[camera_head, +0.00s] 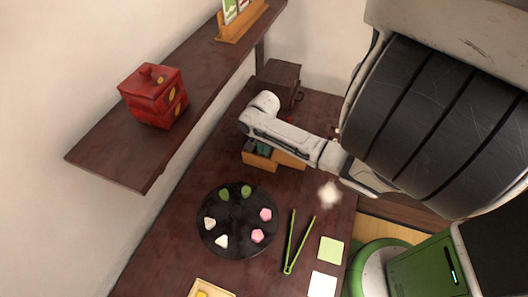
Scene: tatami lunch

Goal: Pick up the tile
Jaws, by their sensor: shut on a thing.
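My arm reaches in from the right over the dark table, and its white links end in a rounded joint at the back. My gripper's fingers do not show; the arm hides them or they are out of view. I cannot tell which thing is the tile. A flat pale green square (331,250) lies on the table at the front right. A flat white square (322,284) lies just in front of it, cut by the lower edge. A wooden box (259,161) with dark teal contents stands partly hidden under my arm.
A round black plate (235,246) holds several small green, white and pink pieces. Green tongs (290,256) lie beside it. A dark box (279,79) stands at the back. A wall shelf (113,158) carries a red lidded box (153,97) and a wooden card stand (243,23).

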